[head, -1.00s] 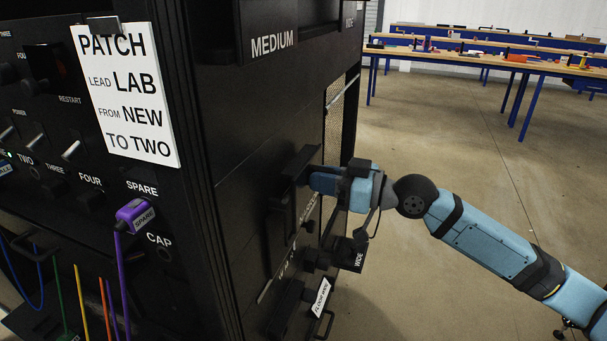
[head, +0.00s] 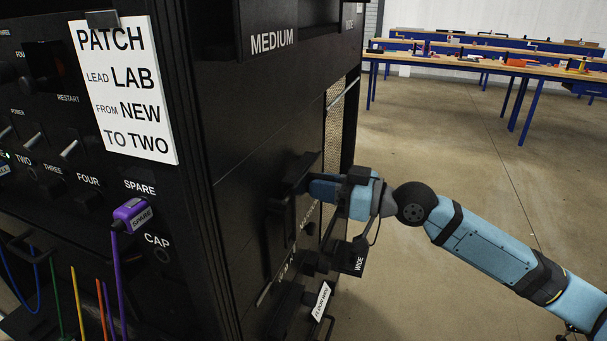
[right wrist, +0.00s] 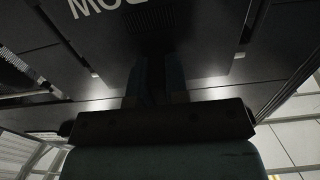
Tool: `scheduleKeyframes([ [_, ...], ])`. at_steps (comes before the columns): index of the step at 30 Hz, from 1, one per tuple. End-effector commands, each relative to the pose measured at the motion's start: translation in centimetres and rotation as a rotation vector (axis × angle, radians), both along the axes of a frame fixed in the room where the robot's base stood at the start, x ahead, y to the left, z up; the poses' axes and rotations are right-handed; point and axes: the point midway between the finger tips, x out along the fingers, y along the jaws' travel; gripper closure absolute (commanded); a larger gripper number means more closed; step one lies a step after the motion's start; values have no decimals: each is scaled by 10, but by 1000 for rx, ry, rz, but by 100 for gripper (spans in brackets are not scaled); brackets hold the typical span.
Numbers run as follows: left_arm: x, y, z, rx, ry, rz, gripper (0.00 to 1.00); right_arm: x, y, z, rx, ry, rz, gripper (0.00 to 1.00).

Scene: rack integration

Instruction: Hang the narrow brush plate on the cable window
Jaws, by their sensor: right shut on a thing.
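My right gripper (head: 304,188) is at the black side face of the rack (head: 228,135). It is shut on a dark piece (head: 297,176), which I take to be the narrow brush plate. The piece is close to the rack face; whether it touches or hangs there I cannot tell. My left gripper is not in view.
A black plate marked WIDE (head: 350,257) and a white-labelled part (head: 321,301) sit just below my right gripper. A ledge marked MEDIUM (head: 268,42) juts out above. The front has switches and a purple SPARE plug (head: 132,214).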

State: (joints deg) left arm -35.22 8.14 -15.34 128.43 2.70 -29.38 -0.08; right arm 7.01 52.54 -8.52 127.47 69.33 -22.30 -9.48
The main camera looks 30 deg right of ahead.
Motion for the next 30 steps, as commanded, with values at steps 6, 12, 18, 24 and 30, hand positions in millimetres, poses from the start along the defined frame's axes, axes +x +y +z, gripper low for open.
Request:
scheduleKeyframes([
  [6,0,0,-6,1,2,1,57,0,0,-6,1,-1,0,100],
  [12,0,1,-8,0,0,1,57,0,0,-10,1,-1,0,81],
  [18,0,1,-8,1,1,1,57,0,0,-9,1,-1,0,55],
  [24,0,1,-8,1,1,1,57,0,0,-10,-1,1,0,55],
  [30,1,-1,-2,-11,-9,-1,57,-7,-7,-12,-5,2,-2,55],
])
